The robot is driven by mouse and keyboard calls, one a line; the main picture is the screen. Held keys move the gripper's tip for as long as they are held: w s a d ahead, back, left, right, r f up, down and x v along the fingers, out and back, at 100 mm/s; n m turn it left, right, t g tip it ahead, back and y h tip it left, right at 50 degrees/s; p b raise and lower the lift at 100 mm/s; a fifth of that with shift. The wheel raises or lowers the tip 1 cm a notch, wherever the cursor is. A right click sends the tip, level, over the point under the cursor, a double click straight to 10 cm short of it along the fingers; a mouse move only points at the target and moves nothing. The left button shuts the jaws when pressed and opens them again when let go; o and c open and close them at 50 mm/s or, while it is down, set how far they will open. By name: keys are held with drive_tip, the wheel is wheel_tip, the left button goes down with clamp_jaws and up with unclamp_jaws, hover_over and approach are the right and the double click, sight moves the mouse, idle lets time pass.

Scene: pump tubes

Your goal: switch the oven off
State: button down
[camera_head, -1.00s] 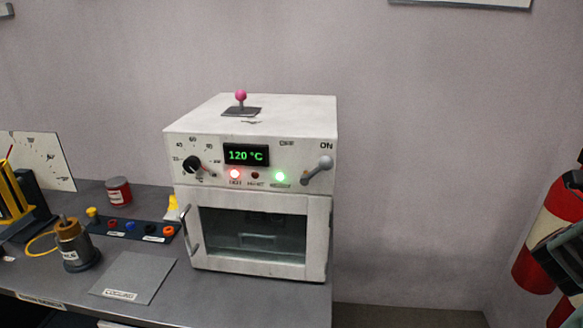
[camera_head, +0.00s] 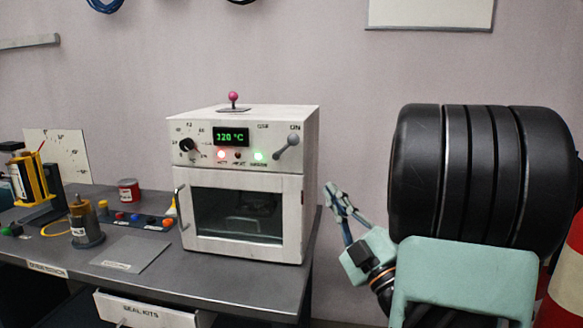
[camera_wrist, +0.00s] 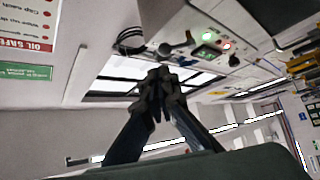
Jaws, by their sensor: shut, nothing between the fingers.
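The white oven (camera_head: 243,185) stands on the grey bench, its door shut. Its green display (camera_head: 231,137) reads about 120 °C, and a red and a green light are lit below it. The grey lever (camera_head: 288,146) at the panel's upper right tilts up toward the ON label; the OFF label is to its left. My gripper (camera_head: 335,190) is shut and empty, right of the oven and below the lever, apart from both. In the wrist view my fingertips (camera_wrist: 160,76) meet, and the oven (camera_wrist: 195,22) with its lit lights is beyond them.
A pink-knobbed stick (camera_head: 233,97) stands on the oven top. A black dial (camera_head: 187,144) is at the panel's left. A drawer (camera_head: 145,310) marked SEAL KITS is pulled out under the bench. A red cylinder (camera_head: 565,270) is at far right. Wall space right of the oven is open.

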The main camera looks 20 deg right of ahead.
sight(296, 143)
drive_tip(key=shift+a+f+n+y, duration=0.15)
drive_tip(key=shift+a+n+y, duration=0.15)
drive_tip(key=shift+a+y, duration=0.1)
drive_tip(key=p+x, duration=0.1)
drive_tip(key=x, duration=1.3)
drive_tip(key=shift+d, duration=0.1)
drive_tip(key=shift+w+p, duration=0.1)
drive_tip(key=shift+p, duration=0.2)
drive_tip(key=shift+r+n+g, duration=0.2)
drive_tip(key=shift+n+g, duration=0.2)
drive_tip(key=shift+n, duration=0.1)
